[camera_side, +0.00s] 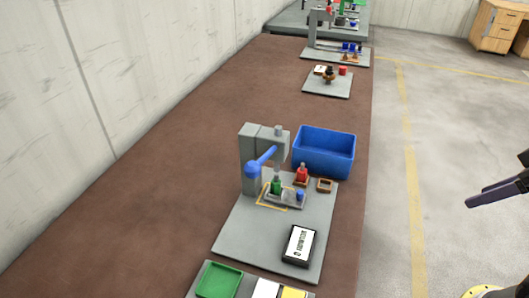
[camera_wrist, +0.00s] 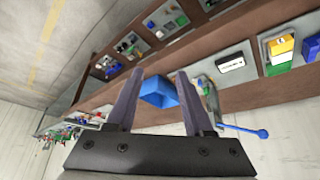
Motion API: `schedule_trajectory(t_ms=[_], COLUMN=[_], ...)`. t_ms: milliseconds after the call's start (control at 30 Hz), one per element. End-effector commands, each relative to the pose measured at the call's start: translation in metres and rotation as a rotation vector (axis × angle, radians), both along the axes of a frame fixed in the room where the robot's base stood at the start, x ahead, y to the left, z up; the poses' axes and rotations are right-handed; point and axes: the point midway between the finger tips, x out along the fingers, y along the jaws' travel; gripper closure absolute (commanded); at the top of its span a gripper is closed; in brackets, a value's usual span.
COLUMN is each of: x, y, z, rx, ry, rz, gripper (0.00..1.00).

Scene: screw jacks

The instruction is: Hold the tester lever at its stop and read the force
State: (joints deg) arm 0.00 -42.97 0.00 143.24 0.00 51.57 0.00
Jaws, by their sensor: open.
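The tester is a grey column press (camera_side: 249,155) on a grey plate. Its blue lever (camera_side: 263,158) slopes up to the right from a round blue hub; the lever also shows in the wrist view (camera_wrist: 243,130). Whether it rests against a stop cannot be told. A small green jack (camera_side: 276,185) stands under the press head. A black-framed readout with a white face (camera_side: 299,244) lies on the same plate; its figures are too small to read. My gripper (camera_side: 492,188) is at the right edge, over the floor, well away from the lever. It is open and empty in the wrist view (camera_wrist: 159,73).
A blue bin (camera_side: 324,152) stands behind the press on the right. A red jack (camera_side: 302,174) and small parts sit beside the press. Green, white and yellow trays (camera_side: 219,280) are at the front. More plates with parts line the far bench. The brown bench (camera_side: 150,190) left of the tester is clear.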

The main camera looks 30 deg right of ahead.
Motion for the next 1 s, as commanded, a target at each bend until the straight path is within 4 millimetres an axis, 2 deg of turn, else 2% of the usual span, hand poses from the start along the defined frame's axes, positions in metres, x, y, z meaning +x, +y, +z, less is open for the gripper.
schedule_trajectory(t_ms=[67,100,267,367,467,667,867,1000], x=[0.0,0.0,-0.001,-0.003,0.001,0.029,0.077,0.124], y=[0.0,0.0,0.001,0.012,0.036,0.094,0.143,0.166], z=[0.0,0.0,-0.001,0.003,0.016,0.046,0.083,0.105], rx=[0.0,0.0,-0.016,0.004,0.078,0.302,0.559,0.752], ry=[0.0,0.0,0.006,0.015,0.023,0.051,0.025,-0.023], rz=[0.0,0.0,0.036,0.11,0.21,0.404,0.551,0.608], gripper=[0.48,0.52,0.81,0.99,1.0,1.0,1.0,1.0])
